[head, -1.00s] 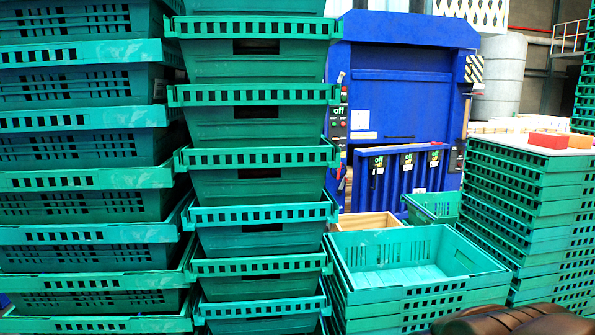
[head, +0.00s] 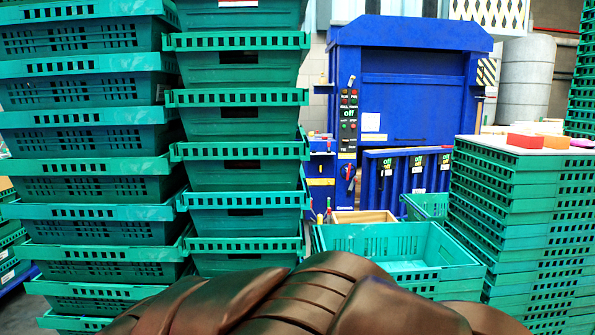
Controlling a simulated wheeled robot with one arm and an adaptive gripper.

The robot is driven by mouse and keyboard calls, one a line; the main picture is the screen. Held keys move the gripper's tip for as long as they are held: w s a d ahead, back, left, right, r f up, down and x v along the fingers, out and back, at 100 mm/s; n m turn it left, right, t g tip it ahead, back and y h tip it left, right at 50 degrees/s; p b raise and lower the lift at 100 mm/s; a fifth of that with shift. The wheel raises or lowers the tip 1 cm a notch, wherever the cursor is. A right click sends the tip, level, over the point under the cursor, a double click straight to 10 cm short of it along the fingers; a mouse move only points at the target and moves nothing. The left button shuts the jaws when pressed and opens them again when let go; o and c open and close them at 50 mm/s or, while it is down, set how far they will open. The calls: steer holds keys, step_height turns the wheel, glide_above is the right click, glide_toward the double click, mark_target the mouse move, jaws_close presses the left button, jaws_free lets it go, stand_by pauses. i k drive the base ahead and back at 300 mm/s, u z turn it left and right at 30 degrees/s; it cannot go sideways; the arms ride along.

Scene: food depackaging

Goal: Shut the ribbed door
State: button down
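The ribbed door (head: 400,182) is the blue lower front panel with vertical ribs on the big blue machine (head: 408,95), behind the crates. Several small "off" labels sit along its top edge. Its lower part is hidden by crates. It seems to stand forward of the machine's upper front, but I cannot tell how far it is open. My gripper is not in view; only a dark, segmented part of my own arm shows at the bottom.
Tall stacks of green crates (head: 248,98) stand at left and centre. An open green crate (head: 455,272) tops a low stack before the machine. Another crate stack (head: 500,235) at right carries a white top with red and orange blocks (head: 524,140). Little floor shows.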

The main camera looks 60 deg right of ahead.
mark_target(377, 192)
steer(key=u, duration=0.3)
steer(key=i, duration=5.35)
steer(key=z, duration=2.4)
steer(key=i, duration=4.4)
